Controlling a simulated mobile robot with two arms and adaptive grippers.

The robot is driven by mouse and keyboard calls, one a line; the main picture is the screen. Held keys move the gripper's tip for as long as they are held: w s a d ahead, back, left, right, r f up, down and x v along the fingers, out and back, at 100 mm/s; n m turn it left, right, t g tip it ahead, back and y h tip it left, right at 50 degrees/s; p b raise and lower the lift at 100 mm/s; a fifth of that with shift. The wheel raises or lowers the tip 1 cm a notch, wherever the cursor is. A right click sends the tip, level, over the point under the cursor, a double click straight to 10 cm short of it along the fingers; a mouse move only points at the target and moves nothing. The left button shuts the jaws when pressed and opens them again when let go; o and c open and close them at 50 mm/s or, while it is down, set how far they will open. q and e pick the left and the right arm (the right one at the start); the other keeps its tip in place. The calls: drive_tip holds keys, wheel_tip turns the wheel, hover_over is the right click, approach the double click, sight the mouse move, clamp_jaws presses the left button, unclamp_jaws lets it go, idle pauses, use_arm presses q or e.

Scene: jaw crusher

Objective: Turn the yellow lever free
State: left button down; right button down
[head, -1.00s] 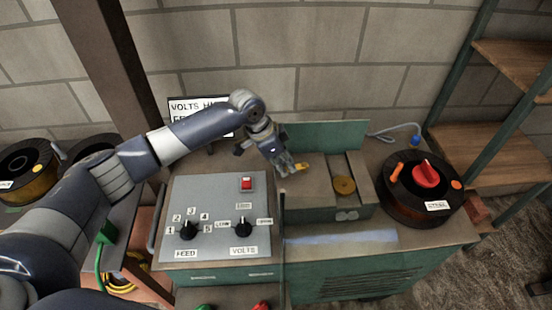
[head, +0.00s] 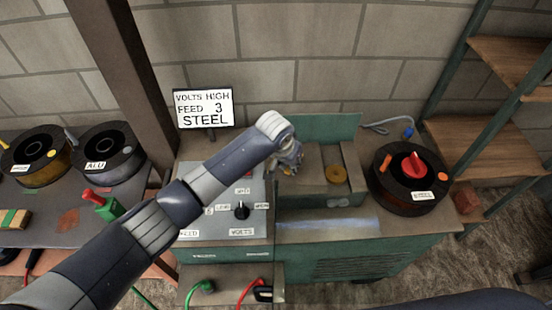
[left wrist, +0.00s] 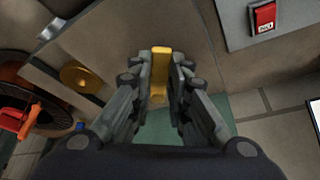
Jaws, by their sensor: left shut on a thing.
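The yellow lever (left wrist: 160,72) stands between the fingers of my left gripper (left wrist: 160,68) in the left wrist view. The jaws are shut on it, one finger on each side. In the head view my left gripper (head: 290,167) is at the left end of the machine's brown top, and the arm hides the lever there. A round yellow knob (head: 336,174) sits on the block to the right of the gripper, and it also shows in the left wrist view (left wrist: 81,76). My right gripper is not in view.
The grey control panel (head: 255,222), with a black VOLTS knob (head: 241,211), is partly hidden under my arm. A STEEL spool (head: 410,184) with a red knob is on the right. A sign (head: 204,108) reads VOLTS HIGH, FEED 3, STEEL. More spools (head: 110,150) stand at the left.

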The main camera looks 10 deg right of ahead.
use_arm(q)
drive_tip(key=shift+s+d+n, duration=0.15)
drive_tip(key=shift+d+n, duration=0.05)
drive_tip(key=shift+n, duration=0.3)
drive_tip(key=c, duration=1.5)
unclamp_jaws()
drive_tip(key=v, duration=1.2)
drive_tip(key=shift+d, duration=0.1)
